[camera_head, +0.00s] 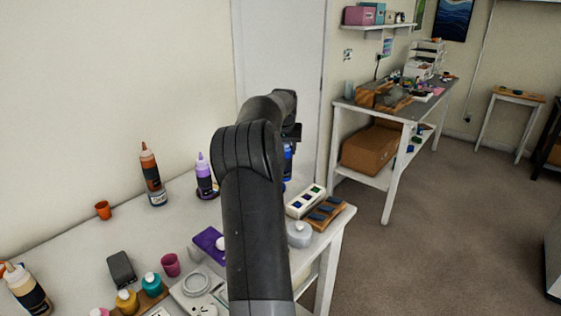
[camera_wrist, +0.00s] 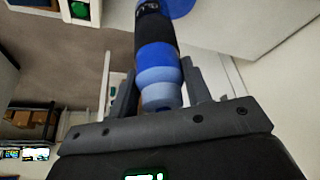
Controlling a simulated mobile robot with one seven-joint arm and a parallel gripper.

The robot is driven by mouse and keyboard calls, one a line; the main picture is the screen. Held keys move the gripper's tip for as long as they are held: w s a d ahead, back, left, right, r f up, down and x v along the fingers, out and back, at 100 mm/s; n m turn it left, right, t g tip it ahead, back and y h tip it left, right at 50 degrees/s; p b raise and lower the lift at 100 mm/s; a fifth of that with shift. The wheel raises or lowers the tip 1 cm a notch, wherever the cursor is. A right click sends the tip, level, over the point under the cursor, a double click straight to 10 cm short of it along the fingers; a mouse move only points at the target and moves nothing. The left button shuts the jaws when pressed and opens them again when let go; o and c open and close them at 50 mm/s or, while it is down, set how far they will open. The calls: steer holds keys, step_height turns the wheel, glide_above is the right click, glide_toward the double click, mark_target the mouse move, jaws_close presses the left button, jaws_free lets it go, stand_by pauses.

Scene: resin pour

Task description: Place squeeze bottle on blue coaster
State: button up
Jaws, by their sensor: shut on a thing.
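The squeeze bottle (camera_wrist: 158,62), blue with a dark band, sits between the two fingers of my gripper (camera_wrist: 160,85) in the wrist view. In the head view a small part of the blue bottle (camera_head: 288,160) shows beside my arm, which hides most of the gripper. A flat blue shape (camera_wrist: 181,7), which looks like the blue coaster, shows beside the bottle's far end. I cannot tell whether the bottle touches it.
A purple bottle (camera_head: 204,174) on a dark coaster and a brown bottle (camera_head: 153,175) stand on the white table (camera_head: 65,247) to the left. A white block (camera_head: 305,201), a wooden rack (camera_head: 325,214) and a grey round container (camera_head: 299,235) stand near the right edge.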

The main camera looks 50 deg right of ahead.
steer(key=shift+w+a+f, duration=0.15)
steer(key=shift+w+f, duration=0.3)
steer(key=shift+w, duration=0.35)
steer(key=shift+f, duration=2.1)
steer(key=o, duration=1.4)
steer(key=shift+f, duration=0.1)
steer(key=shift+o, duration=0.2)
steer(key=v, duration=1.2)
steer(key=shift+a+r, duration=0.2)
